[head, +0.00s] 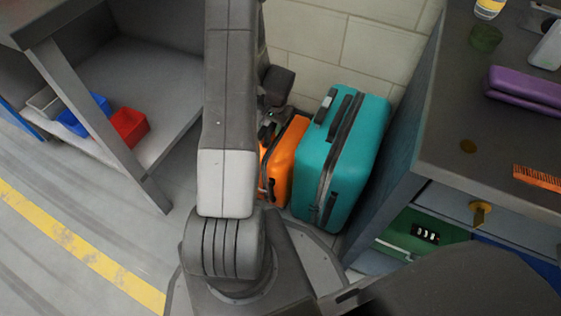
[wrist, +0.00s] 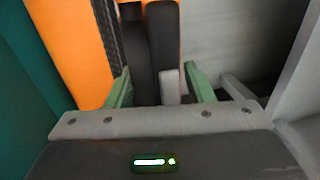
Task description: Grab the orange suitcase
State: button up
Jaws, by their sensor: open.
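The orange suitcase (head: 284,157) stands upright on the floor, left of a teal suitcase (head: 340,150) and partly hidden behind my arm in the head view. In the wrist view the orange suitcase (wrist: 72,40) fills the upper left, with a dark zip strip along its edge. My gripper (wrist: 158,82) is open, with its two green fingers apart. A dark handle-like part of the suitcase (wrist: 165,40) lies between the fingers' lines. I cannot tell whether either finger touches it. In the head view the fingertips are hidden.
A workbench (head: 455,110) with drawers stands at the right, with a purple case (head: 525,88) on it. A shelf unit (head: 150,70) at the left holds a red bin (head: 130,125) and a blue bin (head: 85,115). A tiled wall (head: 340,35) is behind. Floor at lower left is clear.

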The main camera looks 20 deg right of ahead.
jog(key=shift+c, duration=0.5)
jog(key=shift+r, duration=0.1)
grip_shut()
